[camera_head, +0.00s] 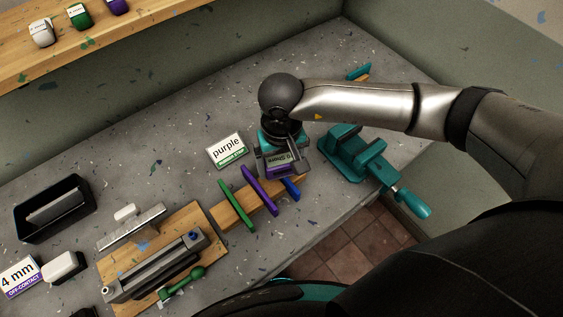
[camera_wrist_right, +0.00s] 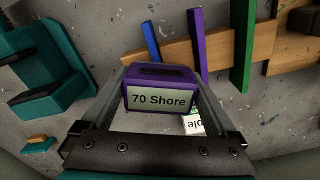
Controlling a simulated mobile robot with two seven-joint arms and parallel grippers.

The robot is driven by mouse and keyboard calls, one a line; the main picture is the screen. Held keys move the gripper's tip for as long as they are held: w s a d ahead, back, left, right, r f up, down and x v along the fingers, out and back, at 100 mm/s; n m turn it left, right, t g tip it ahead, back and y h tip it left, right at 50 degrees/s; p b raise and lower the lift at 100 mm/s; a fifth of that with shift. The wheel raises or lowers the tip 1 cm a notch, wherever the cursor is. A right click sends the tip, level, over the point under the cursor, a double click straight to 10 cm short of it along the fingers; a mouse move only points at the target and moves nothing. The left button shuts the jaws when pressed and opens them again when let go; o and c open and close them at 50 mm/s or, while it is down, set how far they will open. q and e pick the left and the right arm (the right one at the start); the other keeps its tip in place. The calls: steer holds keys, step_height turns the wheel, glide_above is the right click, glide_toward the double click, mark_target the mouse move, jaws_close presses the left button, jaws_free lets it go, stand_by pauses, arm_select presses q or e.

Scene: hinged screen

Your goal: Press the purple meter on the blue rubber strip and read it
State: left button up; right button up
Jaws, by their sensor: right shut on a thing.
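The purple meter (camera_head: 280,171) is held between the fingers of my right gripper (camera_head: 284,158), which is shut on it. Its display faces the right wrist camera (camera_wrist_right: 160,99) and reads "70 Shore". The blue rubber strip (camera_head: 292,188) is in a wooden holder, just in front of the meter. In the right wrist view the blue strip (camera_wrist_right: 151,40) ends right at the meter's far edge; I cannot tell whether they touch. My left gripper is not in view.
The wooden holder (camera_head: 226,217) also carries a purple strip (camera_head: 259,190) and a green strip (camera_head: 236,205). A "purple" card (camera_head: 227,149) lies beside it. A teal vise (camera_head: 350,155) stands close on the right. A black tray (camera_head: 55,208) and a clamp board (camera_head: 190,222) are at left.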

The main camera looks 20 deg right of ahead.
mark_target(283, 159)
steer(key=shift+r+p, duration=1.8)
steer(key=shift+r, duration=1.65)
steer(key=shift+w+d+f+b, duration=0.15)
steer(key=shift+b, duration=0.55)
steer(key=shift+s+d+r+b, duration=0.2)
steer(key=shift+d+b, duration=0.65)
steer(key=shift+b, duration=1.45)
steer(key=shift+s+d+r+b, duration=0.1)
steer(key=shift+d+r+b, duration=0.2)
steer(key=shift+d+b, duration=1.3)
steer(key=shift+s+d+r+b, duration=0.15)
steer(key=shift+r+b, duration=0.1)
steer(key=shift+b, duration=2.75)
steer(key=shift+w+r, duration=0.1)
steer(key=shift+w, duration=0.05)
